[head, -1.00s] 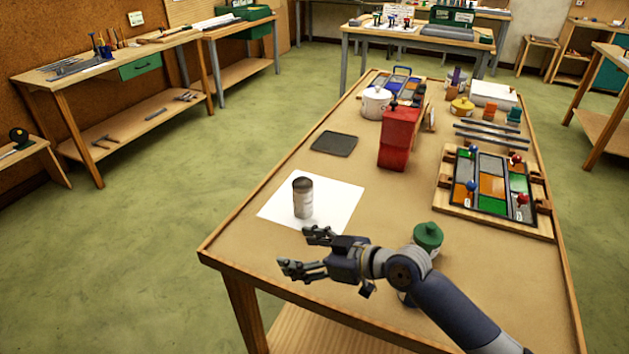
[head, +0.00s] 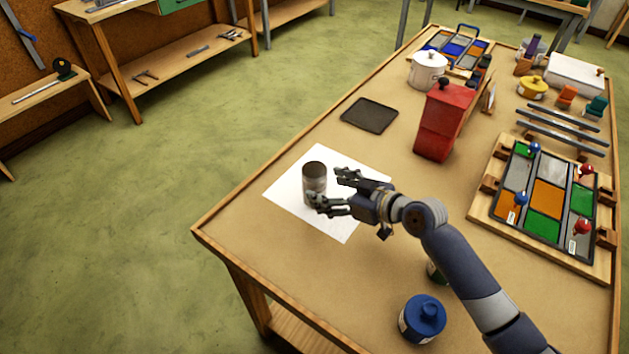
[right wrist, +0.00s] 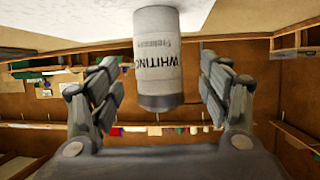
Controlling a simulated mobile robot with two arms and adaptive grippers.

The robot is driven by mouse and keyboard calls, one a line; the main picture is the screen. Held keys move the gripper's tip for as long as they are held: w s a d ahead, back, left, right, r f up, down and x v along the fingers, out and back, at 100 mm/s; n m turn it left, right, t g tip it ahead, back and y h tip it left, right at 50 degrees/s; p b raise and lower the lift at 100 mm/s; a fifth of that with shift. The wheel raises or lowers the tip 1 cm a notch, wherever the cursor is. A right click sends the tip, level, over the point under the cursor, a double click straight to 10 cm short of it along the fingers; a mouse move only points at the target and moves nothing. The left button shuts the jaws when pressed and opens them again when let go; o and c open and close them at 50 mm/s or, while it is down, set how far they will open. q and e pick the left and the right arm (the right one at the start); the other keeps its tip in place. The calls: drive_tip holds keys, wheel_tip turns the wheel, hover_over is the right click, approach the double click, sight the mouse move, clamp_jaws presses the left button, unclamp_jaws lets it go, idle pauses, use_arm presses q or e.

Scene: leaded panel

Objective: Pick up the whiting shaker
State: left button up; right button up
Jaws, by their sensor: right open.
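The whiting shaker (head: 314,184) is a pale grey cylinder with a dark brown top. It stands upright on a white sheet (head: 345,226) near the table's left edge. In the right wrist view the shaker (right wrist: 158,58) appears upside down, with its "WHITING" label readable, between the two fingers. My right gripper (head: 333,190) is open, with its fingers reaching toward the shaker from the right. In the right wrist view my right gripper (right wrist: 160,90) has a gap on each side of the shaker. My left gripper is not in view.
A dark mat (head: 369,115) lies behind the sheet, and a red container (head: 444,122) stands to its right. The leaded panel (head: 546,198) is at the right. A white pot (head: 428,71) is farther back.

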sight(323, 186)
drive_tip(key=p+x, duration=0.1)
drive_tip(key=x, duration=0.2)
drive_tip(key=shift+d+r, duration=0.1)
drive_tip(key=shift+x, duration=1.05)
drive_tip(key=shift+w+a+f, duration=0.2)
drive_tip(key=shift+w+f, duration=0.05)
drive_tip(key=c, duration=1.2)
drive_tip(key=shift+c, duration=0.7)
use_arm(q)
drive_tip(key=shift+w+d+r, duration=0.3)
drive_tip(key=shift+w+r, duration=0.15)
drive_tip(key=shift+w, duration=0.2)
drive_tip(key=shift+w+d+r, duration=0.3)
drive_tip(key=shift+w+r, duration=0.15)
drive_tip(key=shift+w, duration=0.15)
